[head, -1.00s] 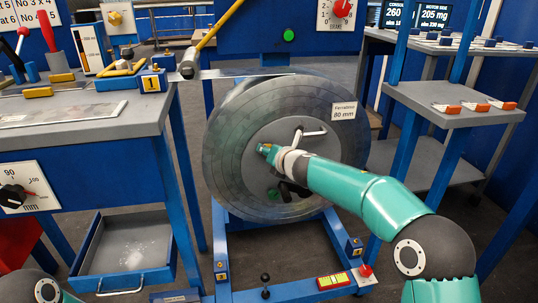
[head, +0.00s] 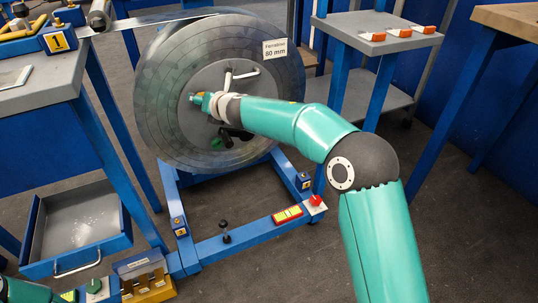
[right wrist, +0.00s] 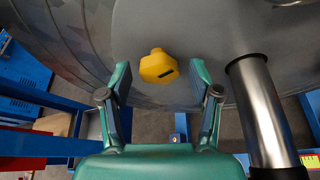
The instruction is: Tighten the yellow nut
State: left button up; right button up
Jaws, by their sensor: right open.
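The yellow nut (right wrist: 158,67) sits near the grey face of the large strip reel (right wrist: 215,30) in the right wrist view. My right gripper (right wrist: 162,78) is open, its two teal fingers on either side of the nut with gaps between. The nut is not gripped. In the head view my right gripper (head: 205,101) is at the hub of the reel (head: 165,110), and I cannot make out the nut there. My left gripper is out of view; only a bit of my left arm shows at the bottom left corner.
A shiny metal rod (right wrist: 262,110) stands close to the right finger. The reel rests on a blue stand (head: 245,238) with a red button (head: 316,200). An open drawer (head: 78,235) is at the left, and a shelf unit (head: 350,25) is behind at the right.

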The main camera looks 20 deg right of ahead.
jog(key=s+r+n+h+p, duration=0.2)
jog(key=s+r+p, duration=0.2)
jog(key=s, duration=0.4)
jog(key=s+r+n+h+p, duration=0.1)
jog(key=s+r+n+p, duration=0.2)
jog(key=s, duration=0.5)
jog(key=d+f+m+g+h+p, duration=0.25)
jog(key=d+p, duration=0.55)
jog(key=p, duration=0.4)
jog(key=s+d+f+m+g+p, duration=0.1)
jog(key=s+f+m+g+p, duration=0.2)
jog(key=s, duration=0.4)
jog(key=s+d+f+m+g+p, duration=0.1)
jog(key=s+f+m+g+p, duration=0.2)
jog(key=s+f+g+p, duration=0.1)
jog(key=shift+s+d+f+g+y+p, duration=0.45)
jog(key=shift+s+p, duration=0.5)
jog(key=shift+s, duration=0.65)
jog(key=shift+a+m, duration=0.15)
jog(key=shift+m, duration=0.1)
